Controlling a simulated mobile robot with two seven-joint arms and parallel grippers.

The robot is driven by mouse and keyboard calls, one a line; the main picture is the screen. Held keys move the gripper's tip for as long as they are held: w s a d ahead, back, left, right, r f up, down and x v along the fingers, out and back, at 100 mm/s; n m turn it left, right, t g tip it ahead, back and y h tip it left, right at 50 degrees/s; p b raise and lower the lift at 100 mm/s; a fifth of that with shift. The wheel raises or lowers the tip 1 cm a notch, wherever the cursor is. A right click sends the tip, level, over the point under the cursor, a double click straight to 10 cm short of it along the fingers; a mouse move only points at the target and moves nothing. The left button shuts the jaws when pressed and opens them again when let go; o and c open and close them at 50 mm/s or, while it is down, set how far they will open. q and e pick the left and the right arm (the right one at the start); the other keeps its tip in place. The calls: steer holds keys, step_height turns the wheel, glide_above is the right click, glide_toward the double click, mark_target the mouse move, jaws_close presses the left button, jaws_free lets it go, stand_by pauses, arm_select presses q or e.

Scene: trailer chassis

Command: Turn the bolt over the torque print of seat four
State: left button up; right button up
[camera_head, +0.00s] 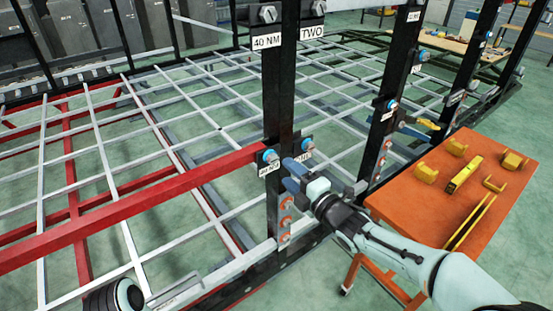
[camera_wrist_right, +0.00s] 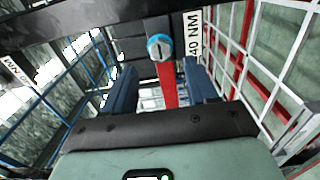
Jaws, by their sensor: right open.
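A dark post (camera_head: 280,95) carries two blue-ringed bolts. The left bolt (camera_head: 269,156) sits over a small white print (camera_head: 267,169), and the right bolt (camera_head: 307,144) sits over another small print (camera_head: 306,156), too small to read surely. My right gripper (camera_head: 287,174) is open and empty just in front of the post, by these bolts.
Higher on the post are prints "40 NM" (camera_head: 267,41) and "TWO" (camera_head: 312,31) under bolts. A red beam (camera_head: 150,205) meets the post from the left. An orange table (camera_head: 410,205) with yellow parts stands at right. A second dark post (camera_head: 390,90) stands behind.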

mark_target(275, 160)
steer(key=p+x, duration=0.1)
steer(key=x, duration=0.5)
steer(key=shift+w+a+p, duration=0.2)
steer(key=shift+p, duration=0.15)
arm_select(q)
steer(key=shift+w+r, duration=0.3)
steer(key=shift+r, duration=0.3)
steer(key=shift+w+r, duration=0.25)
steer(key=shift+r, duration=0.3)
arm_select(e)
steer(key=c, duration=1.1)
steer(key=shift+o, duration=0.2)
arm_select(q)
steer(key=shift+s+f, duration=0.1)
steer(key=shift+f, duration=0.05)
arm_select(e)
steer(key=shift+m, duration=0.3)
